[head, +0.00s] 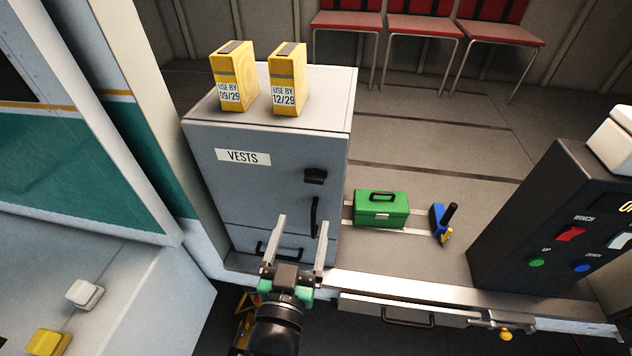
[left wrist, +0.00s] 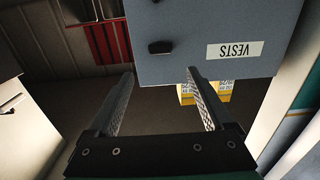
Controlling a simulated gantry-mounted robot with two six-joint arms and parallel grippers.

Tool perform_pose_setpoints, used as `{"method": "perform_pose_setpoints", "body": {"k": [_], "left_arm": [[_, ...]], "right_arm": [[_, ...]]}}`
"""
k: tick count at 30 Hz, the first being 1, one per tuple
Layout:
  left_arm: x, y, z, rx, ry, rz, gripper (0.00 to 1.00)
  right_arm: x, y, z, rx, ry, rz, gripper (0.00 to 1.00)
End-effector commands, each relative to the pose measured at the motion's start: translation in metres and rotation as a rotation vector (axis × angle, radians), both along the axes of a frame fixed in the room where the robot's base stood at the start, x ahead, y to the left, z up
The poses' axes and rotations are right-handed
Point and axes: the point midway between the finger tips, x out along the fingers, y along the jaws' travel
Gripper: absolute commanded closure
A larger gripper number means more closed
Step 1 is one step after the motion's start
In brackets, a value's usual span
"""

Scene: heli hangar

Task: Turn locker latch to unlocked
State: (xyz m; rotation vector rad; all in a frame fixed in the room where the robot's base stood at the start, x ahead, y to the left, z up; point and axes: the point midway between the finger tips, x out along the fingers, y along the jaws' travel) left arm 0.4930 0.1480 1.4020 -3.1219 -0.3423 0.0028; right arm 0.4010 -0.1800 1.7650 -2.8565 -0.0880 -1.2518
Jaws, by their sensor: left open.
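The grey locker (head: 228,194) carries a "VESTS" label (head: 242,157). Its black latch (head: 316,176) sits on the right side of the door, above a black vertical handle (head: 314,216). My left gripper (head: 302,222) is open and empty, in front of the locker's lower part and below the latch in the head view. In the left wrist view, which is upside down, the latch (left wrist: 160,47) appears between and beyond the two open fingers (left wrist: 160,73), apart from them. The latch's exact turn is hard to tell. My right gripper is not in view.
Two yellow boxes (head: 235,75) (head: 288,78) stand on the locker. A green toolbox (head: 381,210) and a blue tool (head: 439,222) are on the floor to its right. A dark winch panel (head: 540,215) stands further right. Red chairs (head: 500,32) line the back.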

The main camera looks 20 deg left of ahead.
Motion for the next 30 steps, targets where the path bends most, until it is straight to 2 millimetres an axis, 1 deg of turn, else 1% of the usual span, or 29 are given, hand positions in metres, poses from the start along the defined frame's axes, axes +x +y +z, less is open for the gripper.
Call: {"method": "perform_pose_setpoints", "body": {"k": [4, 7, 9, 11, 15, 18, 22, 30], "left_arm": [[0.011, 0.003, -0.002, -0.002, -0.003, 0.003, 0.15], [0.028, 0.008, -0.004, -0.002, -0.004, 0.005, 0.15], [0.044, 0.011, 0.001, -0.001, -0.001, 0.004, 0.15], [0.058, 0.015, 0.001, -0.001, -0.001, 0.005, 0.15], [0.087, 0.021, 0.003, 0.000, 0.001, 0.003, 0.15], [0.102, 0.024, 0.002, -0.001, 0.000, 0.003, 0.15], [0.111, 0.026, 0.002, -0.001, -0.001, 0.001, 0.15], [0.113, 0.026, 0.001, -0.001, -0.001, 0.001, 0.15]], "right_arm": [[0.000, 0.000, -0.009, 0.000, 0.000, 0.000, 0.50], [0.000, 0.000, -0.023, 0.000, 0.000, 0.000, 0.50], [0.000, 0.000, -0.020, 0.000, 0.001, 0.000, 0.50], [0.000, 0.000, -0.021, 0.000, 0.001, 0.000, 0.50], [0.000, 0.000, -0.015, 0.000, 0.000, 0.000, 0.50], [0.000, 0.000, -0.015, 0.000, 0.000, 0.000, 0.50], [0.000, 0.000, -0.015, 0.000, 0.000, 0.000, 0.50], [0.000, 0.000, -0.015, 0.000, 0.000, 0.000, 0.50]]}}
